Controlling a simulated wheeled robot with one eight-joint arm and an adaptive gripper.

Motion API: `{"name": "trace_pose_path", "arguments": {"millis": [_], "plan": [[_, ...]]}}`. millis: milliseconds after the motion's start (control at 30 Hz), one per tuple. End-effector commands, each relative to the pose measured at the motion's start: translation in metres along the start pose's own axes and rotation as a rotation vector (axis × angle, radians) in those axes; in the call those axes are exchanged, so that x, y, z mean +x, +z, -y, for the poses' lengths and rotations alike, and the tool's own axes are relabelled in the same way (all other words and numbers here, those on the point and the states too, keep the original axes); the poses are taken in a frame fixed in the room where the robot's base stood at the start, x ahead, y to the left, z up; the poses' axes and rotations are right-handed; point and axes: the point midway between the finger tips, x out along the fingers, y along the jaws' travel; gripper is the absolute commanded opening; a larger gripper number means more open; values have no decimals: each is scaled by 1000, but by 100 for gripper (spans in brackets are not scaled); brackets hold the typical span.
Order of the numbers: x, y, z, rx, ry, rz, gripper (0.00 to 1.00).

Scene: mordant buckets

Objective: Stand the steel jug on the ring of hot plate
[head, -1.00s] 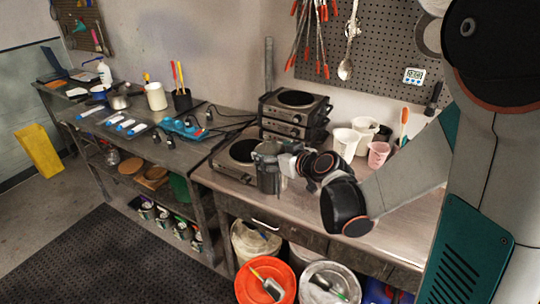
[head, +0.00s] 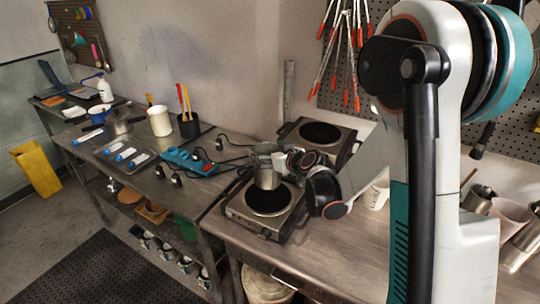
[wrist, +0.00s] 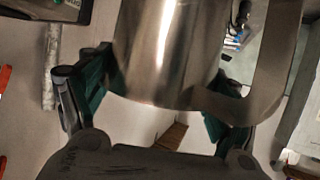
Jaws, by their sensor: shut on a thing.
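The steel jug (head: 266,172) is upright in the head view, over the back part of the front hot plate (head: 237,208). The hot plate's dark round ring (head: 268,199) shows below and to the right of the jug. My gripper (head: 284,163) is shut on the jug from its right side. In the wrist view the jug (wrist: 165,50) fills the upper middle, between the green finger pads of my gripper (wrist: 158,92), with its handle to the right. I cannot tell whether the jug's base touches the hot plate.
A second hot plate (head: 345,150) stands behind, near the wall. A white cup (head: 375,195) and metal jugs (head: 477,199) stand to the right. The front worktop (head: 325,245) is clear.

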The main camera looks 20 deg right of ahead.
Motion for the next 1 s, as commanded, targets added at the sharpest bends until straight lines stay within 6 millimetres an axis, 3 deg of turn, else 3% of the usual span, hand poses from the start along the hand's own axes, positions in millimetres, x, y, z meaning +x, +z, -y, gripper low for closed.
{"name": "trace_pose_path", "arguments": {"millis": [267, 1000], "plan": [[3, 6, 0, 1, 1, -1, 16], [22, 52, 0, 1, 1, -1, 16]]}}
